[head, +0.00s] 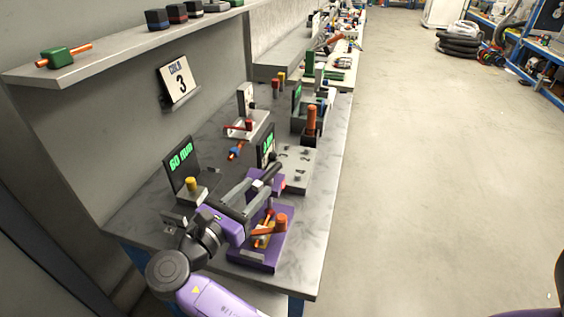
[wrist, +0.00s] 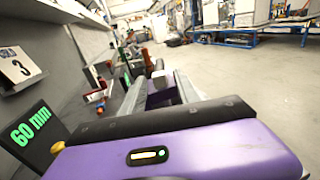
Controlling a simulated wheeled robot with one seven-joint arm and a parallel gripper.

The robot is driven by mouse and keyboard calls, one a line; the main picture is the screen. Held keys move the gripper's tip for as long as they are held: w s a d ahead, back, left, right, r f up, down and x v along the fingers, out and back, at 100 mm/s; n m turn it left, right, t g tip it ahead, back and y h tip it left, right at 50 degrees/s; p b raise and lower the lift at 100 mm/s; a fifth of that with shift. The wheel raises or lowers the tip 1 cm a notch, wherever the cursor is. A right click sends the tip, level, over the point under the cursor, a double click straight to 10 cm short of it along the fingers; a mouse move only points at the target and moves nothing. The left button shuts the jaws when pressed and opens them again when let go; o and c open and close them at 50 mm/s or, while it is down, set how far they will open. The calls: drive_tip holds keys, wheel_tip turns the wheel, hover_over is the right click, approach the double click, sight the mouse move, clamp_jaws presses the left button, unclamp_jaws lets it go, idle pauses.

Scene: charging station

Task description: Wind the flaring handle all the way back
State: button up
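The purple flaring fixture (head: 258,255) stands on the bench near its front right edge. An orange handle (head: 281,221) with an upright grip shows on top of it, close to a copper-coloured piece (head: 264,239). My gripper (head: 275,172) reaches over the left and far side of the fixture, apart from the orange handle. In the wrist view my gripper (wrist: 160,82) has its fingers spread. A purple part (wrist: 163,96) shows between or beyond them; I cannot tell whether they touch it. The orange handle cannot be made out in the wrist view.
A black display reading 60 mm (head: 182,164) and a yellow knob (head: 190,184) stand left of my gripper. A grey block with holes (head: 296,168) and an orange upright handle (head: 311,121) stand beyond. A shelf (head: 120,62) runs above.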

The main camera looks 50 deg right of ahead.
sight(273, 168)
drive_tip(key=shift+w+d+p, duration=0.15)
drive_tip(key=shift+d, duration=1.95)
drive_tip(key=shift+w+d+p, duration=0.15)
drive_tip(key=shift+d, duration=1.95)
drive_tip(key=shift+c, duration=0.5)
clamp_jaws()
